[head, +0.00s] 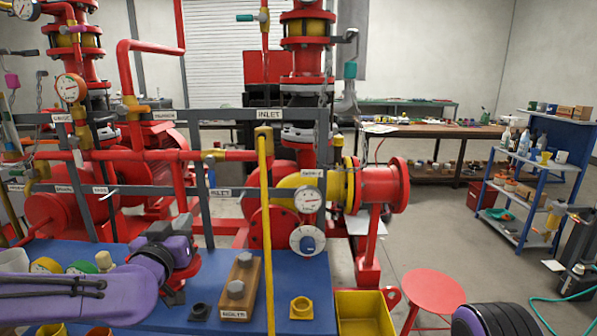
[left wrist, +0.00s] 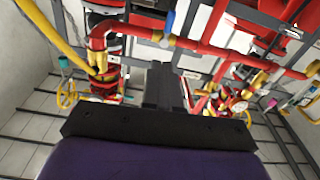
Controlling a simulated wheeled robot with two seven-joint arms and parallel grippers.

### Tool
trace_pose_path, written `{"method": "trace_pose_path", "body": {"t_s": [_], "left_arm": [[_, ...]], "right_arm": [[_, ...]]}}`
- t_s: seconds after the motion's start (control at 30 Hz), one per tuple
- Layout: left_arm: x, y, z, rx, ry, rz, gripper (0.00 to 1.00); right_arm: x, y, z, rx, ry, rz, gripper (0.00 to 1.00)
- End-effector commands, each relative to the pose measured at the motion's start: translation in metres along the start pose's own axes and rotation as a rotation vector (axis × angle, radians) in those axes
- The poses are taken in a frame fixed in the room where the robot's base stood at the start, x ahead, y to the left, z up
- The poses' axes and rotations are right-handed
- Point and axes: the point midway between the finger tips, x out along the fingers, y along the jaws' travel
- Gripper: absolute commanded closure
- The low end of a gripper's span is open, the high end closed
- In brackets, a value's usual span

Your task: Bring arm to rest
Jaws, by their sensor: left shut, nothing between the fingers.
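My left arm (head: 75,288), purple with black cables, comes in from the left in the head view, over the blue bench top. Its dark left gripper (head: 173,292) is at the end of the purple wrist, left of the wooden block. In the left wrist view the dark fingers (left wrist: 163,88) are together, with nothing between them. My right gripper is in neither view. A dark purple rounded part (head: 495,320) at the lower right of the head view looks like part of my right arm.
The blue bench (head: 215,320) bears a wooden block (head: 240,285) with grey bolts and a yellow fitting (head: 301,307). A yellow upright pipe (head: 266,230) stands close right of the block. Red pump pipework rises behind. A yellow bin (head: 365,312) and red stool (head: 433,292) stand right.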

Motion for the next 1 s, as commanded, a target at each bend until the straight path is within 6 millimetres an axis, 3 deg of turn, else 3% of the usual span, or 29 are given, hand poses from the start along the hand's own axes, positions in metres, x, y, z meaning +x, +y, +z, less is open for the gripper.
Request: {"method": "trace_pose_path", "body": {"t_s": [0.27, 0.47, 0.67, 0.77, 0.87, 1.0], "left_arm": [[0.000, 0.006, 0.014, -0.260, -0.021, -0.017, 1.00], [-0.012, -0.006, 0.079, -0.424, -0.129, -0.093, 1.00], [-0.041, -0.022, 0.175, -0.524, -0.293, -0.210, 1.00], [-0.073, -0.034, 0.241, -0.555, -0.413, -0.298, 1.00], [-0.125, -0.050, 0.314, -0.556, -0.559, -0.409, 1.00], [-0.218, -0.073, 0.398, -0.479, -0.774, -0.548, 1.00]], "right_arm": [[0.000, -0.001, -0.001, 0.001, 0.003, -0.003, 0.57], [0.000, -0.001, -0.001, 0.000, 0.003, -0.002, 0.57], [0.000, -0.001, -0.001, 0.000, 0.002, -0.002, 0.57], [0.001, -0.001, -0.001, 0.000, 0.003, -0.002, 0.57], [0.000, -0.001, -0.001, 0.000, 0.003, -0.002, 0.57], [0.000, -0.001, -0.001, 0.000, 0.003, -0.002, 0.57]]}}
